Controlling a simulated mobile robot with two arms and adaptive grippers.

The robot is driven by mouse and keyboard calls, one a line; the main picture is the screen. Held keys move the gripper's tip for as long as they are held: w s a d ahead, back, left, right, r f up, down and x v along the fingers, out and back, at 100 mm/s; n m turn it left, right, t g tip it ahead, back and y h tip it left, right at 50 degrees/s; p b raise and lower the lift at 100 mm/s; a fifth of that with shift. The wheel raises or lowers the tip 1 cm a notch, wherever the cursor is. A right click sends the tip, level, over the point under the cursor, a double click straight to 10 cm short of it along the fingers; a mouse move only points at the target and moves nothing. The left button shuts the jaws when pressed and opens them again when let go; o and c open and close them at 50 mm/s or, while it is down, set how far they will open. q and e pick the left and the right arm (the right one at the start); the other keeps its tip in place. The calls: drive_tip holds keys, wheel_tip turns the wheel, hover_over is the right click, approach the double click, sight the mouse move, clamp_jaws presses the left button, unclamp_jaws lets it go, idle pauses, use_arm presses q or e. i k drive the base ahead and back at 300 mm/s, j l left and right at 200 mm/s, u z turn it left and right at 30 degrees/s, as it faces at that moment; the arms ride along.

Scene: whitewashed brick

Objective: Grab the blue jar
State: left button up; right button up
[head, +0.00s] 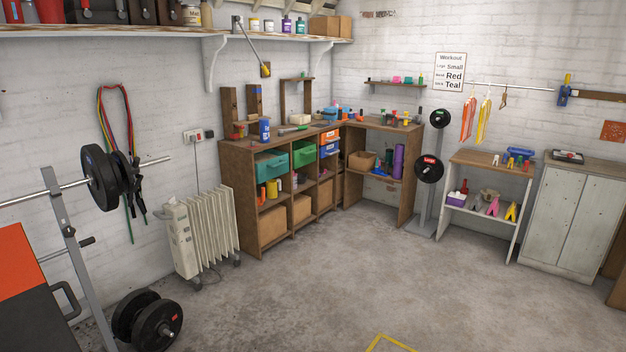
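A blue upright container (265,130), which looks like a jar or a cup, stands on top of the wooden shelf unit near its left front edge. It has a small light marking on its side. On the high wall shelf stand a purple jar (286,25) and a blue-teal jar (300,26), small in view. I cannot tell for sure which of these is the blue jar. Neither of my grippers is in view.
The wooden shelf unit (246,193) holds coloured bins and boxes. A white radiator (199,233) stands at its left. A barbell rack (71,250) and weight plates (156,325) are at the left front. The concrete floor (340,265) in the middle is clear.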

sight(264, 123)
drive_tip(key=i, duration=3.95)
drive_tip(key=i+u, duration=0.1)
drive_tip(key=i, duration=0.7)
drive_tip(key=i+l, duration=0.15)
drive_tip(key=i, duration=0.65)
drive_tip(key=j+u, duration=0.05)
